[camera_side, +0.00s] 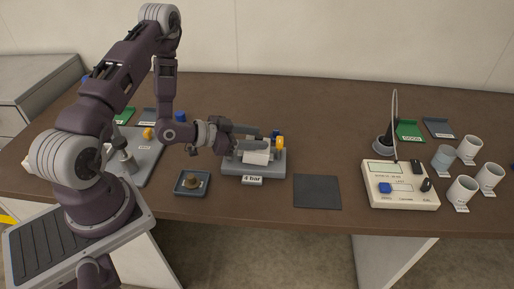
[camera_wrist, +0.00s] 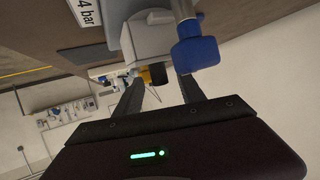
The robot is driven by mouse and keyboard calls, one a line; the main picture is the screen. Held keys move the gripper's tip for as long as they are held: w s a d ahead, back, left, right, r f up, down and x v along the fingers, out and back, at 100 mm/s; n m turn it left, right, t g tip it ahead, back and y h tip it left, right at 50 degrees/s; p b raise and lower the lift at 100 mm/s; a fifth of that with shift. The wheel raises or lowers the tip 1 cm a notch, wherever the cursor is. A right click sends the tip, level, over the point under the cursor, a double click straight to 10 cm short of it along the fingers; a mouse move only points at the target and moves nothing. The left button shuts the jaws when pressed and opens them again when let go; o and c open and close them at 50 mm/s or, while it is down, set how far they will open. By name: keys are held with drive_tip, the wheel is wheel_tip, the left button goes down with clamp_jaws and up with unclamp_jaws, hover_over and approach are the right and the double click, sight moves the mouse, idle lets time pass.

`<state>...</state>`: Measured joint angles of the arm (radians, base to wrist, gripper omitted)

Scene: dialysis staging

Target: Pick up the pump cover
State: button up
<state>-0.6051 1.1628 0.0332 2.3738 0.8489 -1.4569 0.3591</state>
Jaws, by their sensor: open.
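A grey pump unit (camera_side: 262,170) labelled "4 bar" stands near the middle of the table. A pale block on it (camera_side: 257,157) looks like the pump cover, though I cannot tell for sure. The pale housing (camera_wrist: 152,38) is also at the top of the wrist view, partly cut off. My gripper (camera_side: 256,141) is open and level, reaching in from the left at the pale block. In the wrist view, my open fingers (camera_wrist: 160,79) point towards the housing, with nothing clearly held between them. I cannot tell whether they touch it.
A blue knob (camera_wrist: 196,52) sits close to one finger. A yellow part (camera_side: 280,142) stands at the unit's right. A small dark tray (camera_side: 179,190) lies left, a dark mat (camera_side: 317,192) right. A white device (camera_side: 400,196) and several cups stand further right.

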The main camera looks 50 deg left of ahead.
sight(259, 136)
drive_tip(key=shift+x, duration=0.85)
clamp_jaws()
wheel_tip(259, 136, up, 9)
drive_tip(key=shift+r, duration=0.1)
drive_tip(key=shift+s+a+t+h, duration=0.4)
drive_tip(key=shift+s+a+t, duration=0.05)
drive_tip(key=shift+a+t, duration=0.15)
